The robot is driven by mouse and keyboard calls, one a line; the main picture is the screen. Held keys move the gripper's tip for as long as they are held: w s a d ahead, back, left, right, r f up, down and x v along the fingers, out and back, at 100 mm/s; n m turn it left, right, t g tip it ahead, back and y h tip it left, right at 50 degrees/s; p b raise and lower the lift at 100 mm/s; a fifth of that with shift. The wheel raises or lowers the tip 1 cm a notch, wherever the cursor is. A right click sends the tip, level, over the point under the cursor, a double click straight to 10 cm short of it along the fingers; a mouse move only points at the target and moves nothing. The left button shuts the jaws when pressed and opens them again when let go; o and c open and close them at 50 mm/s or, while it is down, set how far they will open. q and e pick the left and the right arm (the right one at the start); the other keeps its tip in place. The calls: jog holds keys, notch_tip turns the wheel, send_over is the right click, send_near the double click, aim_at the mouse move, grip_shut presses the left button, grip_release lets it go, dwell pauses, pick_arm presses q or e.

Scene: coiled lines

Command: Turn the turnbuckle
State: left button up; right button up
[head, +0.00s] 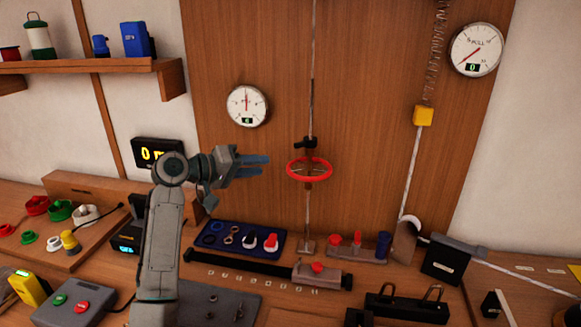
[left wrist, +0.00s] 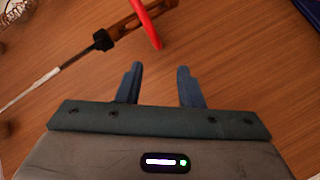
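The turnbuckle (head: 309,145) hangs on a vertical line in front of the wooden panel, with a red ring handle (head: 310,180) around its lower part. In the left wrist view the red ring (left wrist: 147,24) and the turnbuckle's dark upper fitting (left wrist: 103,40) show beyond the fingers, at the top. My left gripper (head: 268,165) is to the left of the ring, pointing at it, with a gap between. In the left wrist view its two blue fingers (left wrist: 158,85) are apart with nothing between them. My right gripper is not in view.
A round gauge (head: 247,106) is on the panel at upper left of the turnbuckle. Below are a blue tray (head: 236,238) of fittings and a black rail (head: 250,268).

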aim_at(291, 164)
pick_arm(q)
jog(key=p+x, duration=0.3)
jog(key=x, duration=0.7)
jog(key=shift+s+d+r, duration=0.15)
jog(key=shift+s, duration=0.1)
jog(key=shift+w, duration=0.1)
jog(key=shift+c, duration=0.4)
